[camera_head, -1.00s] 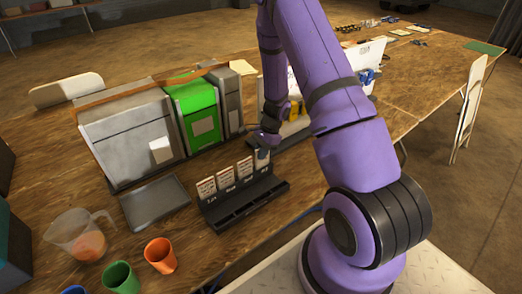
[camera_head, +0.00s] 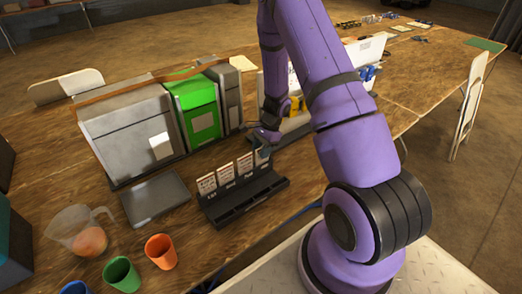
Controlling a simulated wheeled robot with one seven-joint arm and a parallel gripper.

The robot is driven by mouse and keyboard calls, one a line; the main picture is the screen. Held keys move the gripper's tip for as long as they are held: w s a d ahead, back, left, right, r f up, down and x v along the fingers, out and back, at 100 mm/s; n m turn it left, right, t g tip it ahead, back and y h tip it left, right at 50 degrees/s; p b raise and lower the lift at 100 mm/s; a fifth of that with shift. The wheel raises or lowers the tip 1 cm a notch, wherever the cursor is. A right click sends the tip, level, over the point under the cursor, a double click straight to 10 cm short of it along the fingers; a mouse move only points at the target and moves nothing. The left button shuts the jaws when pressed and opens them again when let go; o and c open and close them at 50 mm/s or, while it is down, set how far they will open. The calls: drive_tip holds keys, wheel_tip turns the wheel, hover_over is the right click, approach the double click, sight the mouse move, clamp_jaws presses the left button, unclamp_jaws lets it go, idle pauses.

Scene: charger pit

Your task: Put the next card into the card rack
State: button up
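The card rack (camera_head: 236,211) is a long dark stepped holder on the wooden table, left of my arm. Several white cards with printed text stand upright in its back row, from the left card (camera_head: 207,185) to the card at the right end (camera_head: 260,158). My gripper (camera_head: 264,151) is at the right end of the rack, right at the top of that last card. The fingers are small and dark here, and I cannot tell whether they are shut on the card or apart from it. The front slots of the rack look empty.
A grey tray (camera_head: 155,198) lies left of the rack. Behind stand a grey box (camera_head: 128,135) and a green one (camera_head: 196,108). A measuring jug (camera_head: 80,232), an orange cup (camera_head: 161,252) and a green cup (camera_head: 121,274) stand front left. A white board (camera_head: 364,52) stands behind my arm.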

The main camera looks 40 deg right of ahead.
drive_tip(key=v, duration=1)
drive_tip(key=shift+r, duration=0.3)
drive_tip(key=shift+d, duration=0.1)
drive_tip(key=s+a+r+n+t, duration=0.1)
drive_tip(key=s+a+r+n, duration=0.2)
drive_tip(key=r, duration=0.5)
drive_tip(key=s+a+r+n+h, duration=0.1)
drive_tip(key=s+a+r+n, duration=0.2)
drive_tip(key=r, duration=0.4)
drive_tip(key=s+a+r+n+t, duration=0.1)
drive_tip(key=a+r+n, duration=0.1)
drive_tip(key=a+r, duration=0.45)
drive_tip(key=s+a+r+n+t+h, duration=0.1)
drive_tip(key=s+r+n, duration=0.3)
drive_tip(key=s, duration=0.5)
drive_tip(key=s+a+r+n+t+h, duration=0.2)
drive_tip(key=s+r+n, duration=0.3)
drive_tip(key=s+r, duration=0.4)
drive_tip(key=shift+s+a+n+h, duration=0.3)
drive_tip(key=shift+s+a, duration=0.2)
drive_tip(key=shift+s, duration=0.3)
